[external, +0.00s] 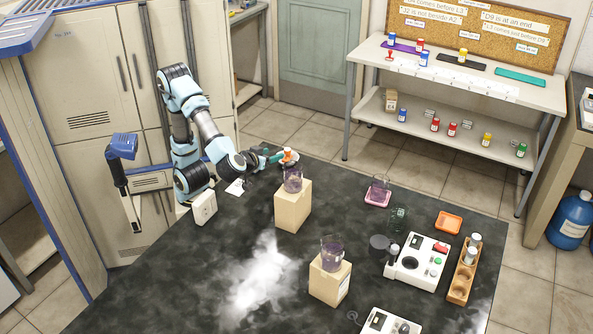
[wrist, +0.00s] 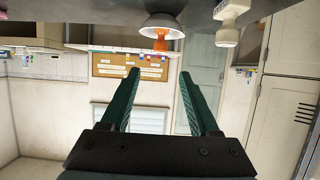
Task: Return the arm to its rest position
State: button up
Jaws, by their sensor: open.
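My arm rises at the back left of the black bench (external: 160,262). My gripper (external: 274,157) points right, low over the bench's back edge. In the wrist view, its two green fingers (wrist: 160,76) stand apart with nothing between them. An orange-topped item (external: 288,155) is just beyond the fingertips in the external view. In the wrist view, which is upside down, an orange piece (wrist: 160,43) and a white bowl-like part (wrist: 160,27) show beyond the fingertips, apart from them. Whether the fingers touch anything in the external view is hard to tell.
A wooden block (external: 292,207) with a beaker (external: 293,180) stands close in front of my gripper. Another block (external: 329,281) bears a beaker (external: 332,251). A white box (external: 204,207) sits near my arm. Grey lockers (external: 85,75) stand behind. The bench's left front is clear.

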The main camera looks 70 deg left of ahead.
jog(key=a+f+m+g+h+p, duration=0.1)
jog(key=a+m+g+h+p, duration=0.1)
jog(key=p, duration=0.5)
jog(key=w+a+f+m+g+h+p, duration=0.1)
jog(key=a+m+g+h+p, duration=0.2)
jog(key=a+p, duration=0.3)
jog(key=w+a+f+m+g+h+p, duration=0.1)
jog(key=a+m+g+h+p, duration=0.2)
jog(key=p, duration=0.6)
jog(key=shift+a+m+h, duration=0.5)
jog(key=shift+a+m, duration=0.05)
jog(key=shift+m, duration=0.25)
jog(key=shift+a+f+h+p, duration=0.25)
jog(key=shift+a+p, duration=0.2)
jog(key=shift+a, duration=0.25)
